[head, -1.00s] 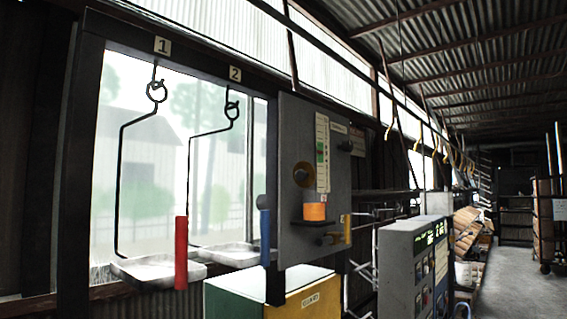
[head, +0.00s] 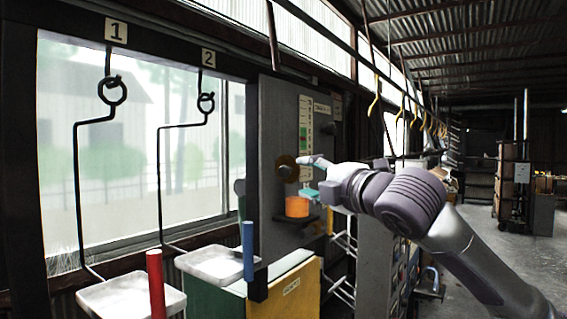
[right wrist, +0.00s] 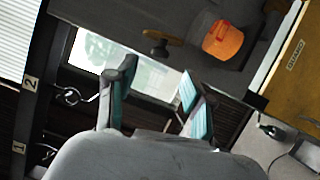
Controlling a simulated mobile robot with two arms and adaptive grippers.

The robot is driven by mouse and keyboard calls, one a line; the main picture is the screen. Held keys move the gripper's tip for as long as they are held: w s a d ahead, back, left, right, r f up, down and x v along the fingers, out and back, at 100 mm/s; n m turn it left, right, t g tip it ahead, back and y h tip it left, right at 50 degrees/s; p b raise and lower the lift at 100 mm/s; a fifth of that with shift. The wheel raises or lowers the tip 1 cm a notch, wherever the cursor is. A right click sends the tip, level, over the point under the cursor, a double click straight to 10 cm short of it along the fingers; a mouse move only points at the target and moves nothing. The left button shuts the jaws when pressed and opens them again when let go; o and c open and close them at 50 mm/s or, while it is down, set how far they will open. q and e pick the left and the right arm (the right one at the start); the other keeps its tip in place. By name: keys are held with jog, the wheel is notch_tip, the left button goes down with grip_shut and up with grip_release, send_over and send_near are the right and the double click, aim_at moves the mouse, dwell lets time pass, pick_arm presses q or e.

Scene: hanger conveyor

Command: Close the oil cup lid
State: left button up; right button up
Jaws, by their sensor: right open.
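The orange oil cup (head: 297,206) sits on a small dark shelf on the front of the grey panel (head: 283,112). It also shows in the right wrist view (right wrist: 222,40), up and to the right of the fingers. I cannot make out its lid as a separate part. My right gripper (head: 312,177) is open and empty, with its fingers spread close to the panel by the cup. In the right wrist view the same gripper (right wrist: 157,80) has nothing between its teal-padded fingers. My left gripper is out of view.
A round dark knob (head: 286,168) sticks out of the panel beside the cup. A red post (head: 155,284), a blue post (head: 248,250) and two white trays on hooks stand to the left. A green and yellow box (head: 293,287) is below. The aisle at right is open.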

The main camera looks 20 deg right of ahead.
aim_at(286, 171)
jog(key=p+x, duration=0.3)
jog(key=x, duration=0.4)
jog(key=shift+a+r, duration=0.1)
jog(key=shift+r, duration=0.1)
jog(key=shift+w+a+f, duration=0.15)
jog(key=shift+w, duration=0.7)
grip_shut()
